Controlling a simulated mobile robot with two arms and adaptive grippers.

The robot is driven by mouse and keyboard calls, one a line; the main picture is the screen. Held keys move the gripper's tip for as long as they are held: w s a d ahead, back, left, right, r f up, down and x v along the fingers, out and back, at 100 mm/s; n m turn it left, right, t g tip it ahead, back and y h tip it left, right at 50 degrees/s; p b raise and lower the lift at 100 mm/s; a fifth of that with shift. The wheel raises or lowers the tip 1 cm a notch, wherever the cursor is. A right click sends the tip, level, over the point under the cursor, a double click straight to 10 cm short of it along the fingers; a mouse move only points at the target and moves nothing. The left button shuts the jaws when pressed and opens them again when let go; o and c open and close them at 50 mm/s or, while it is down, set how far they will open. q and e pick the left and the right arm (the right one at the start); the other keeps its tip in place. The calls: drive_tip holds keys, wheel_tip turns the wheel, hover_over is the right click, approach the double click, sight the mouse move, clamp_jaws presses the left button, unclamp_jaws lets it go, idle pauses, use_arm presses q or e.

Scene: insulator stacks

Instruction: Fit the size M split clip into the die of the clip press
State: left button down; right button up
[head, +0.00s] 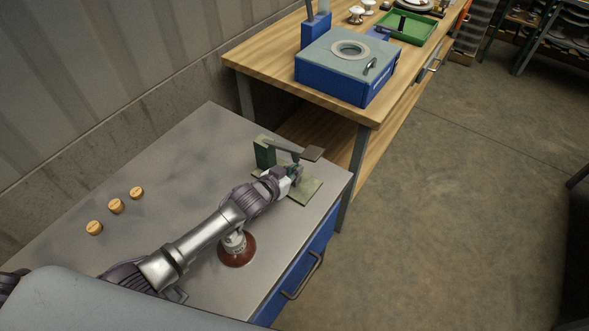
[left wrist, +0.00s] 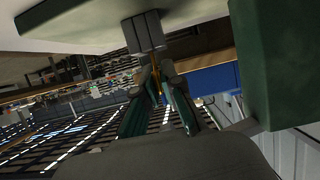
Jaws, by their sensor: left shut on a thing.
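The clip press is at the far right end of the grey metal bench, with a green post (head: 264,153), a pale green base plate (head: 305,192) and a lever with a flat dark pad (head: 312,153). My left gripper (head: 296,173) is over the base plate, under the lever. In the left wrist view the fingers (left wrist: 159,85) are closed on a thin brass-coloured piece, seemingly the split clip (left wrist: 155,77), mostly hidden. A grey block, seemingly the die (left wrist: 143,33), stands on the plate close to the fingertips. I cannot tell whether clip and die touch. My right gripper is out of view.
Several round yellow-orange pieces (head: 116,206) lie on the bench at left. A red-brown disc with a pale fitting (head: 237,250) stands beside my left arm. A wooden table behind holds a blue machine (head: 346,66) and a green tray (head: 406,28).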

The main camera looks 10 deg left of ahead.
use_arm(q)
drive_tip(key=shift+f+b, duration=0.35)
drive_tip(key=shift+f, duration=0.15)
drive_tip(key=c, duration=1.2)
unclamp_jaws()
drive_tip(key=v, duration=0.7)
drive_tip(key=shift+s+a, duration=0.15)
drive_tip(key=shift+s, duration=0.05)
